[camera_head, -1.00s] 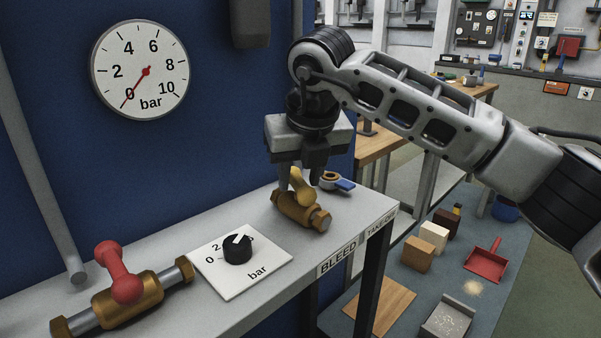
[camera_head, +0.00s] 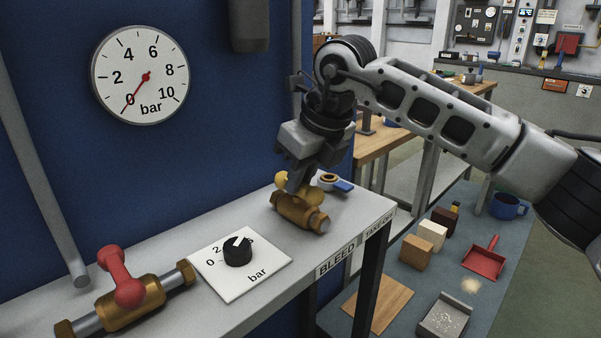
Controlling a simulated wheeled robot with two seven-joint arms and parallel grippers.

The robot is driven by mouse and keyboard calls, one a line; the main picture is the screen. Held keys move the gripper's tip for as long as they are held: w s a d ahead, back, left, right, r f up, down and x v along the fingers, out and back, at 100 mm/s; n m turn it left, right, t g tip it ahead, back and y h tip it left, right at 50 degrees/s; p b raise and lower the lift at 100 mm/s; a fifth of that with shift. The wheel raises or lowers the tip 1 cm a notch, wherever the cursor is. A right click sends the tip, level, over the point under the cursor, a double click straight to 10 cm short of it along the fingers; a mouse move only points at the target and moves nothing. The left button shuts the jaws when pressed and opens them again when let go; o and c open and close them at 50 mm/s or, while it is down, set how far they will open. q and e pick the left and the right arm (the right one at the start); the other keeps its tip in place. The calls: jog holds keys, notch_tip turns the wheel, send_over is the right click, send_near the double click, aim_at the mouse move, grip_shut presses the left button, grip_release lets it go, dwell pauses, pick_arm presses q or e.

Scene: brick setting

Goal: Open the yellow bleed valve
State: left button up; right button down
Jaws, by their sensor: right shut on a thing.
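The bleed valve (camera_head: 298,212) is a brass body on the grey bench, behind the BLEED label (camera_head: 336,258). Its yellow handle (camera_head: 283,181) sits on top and is partly hidden by my fingers. My right gripper (camera_head: 297,185) comes down from above, tilted, and is shut on the yellow handle. The handle's exact angle is hard to see behind the fingers. The gauge (camera_head: 140,75) on the blue panel has its red needle near 0 bar. My left gripper is not in view.
A red-handled valve (camera_head: 120,278) lies at the front left. A black knob (camera_head: 238,251) on a white dial plate stands between the valves. A blue-handled valve (camera_head: 340,184) is just behind the bleed valve, close to my right gripper.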

jog(key=c, duration=1.4)
grip_release()
jog(key=p+v, duration=0.1)
jog(key=v, duration=1.5)
jog(key=shift+s, duration=0.1)
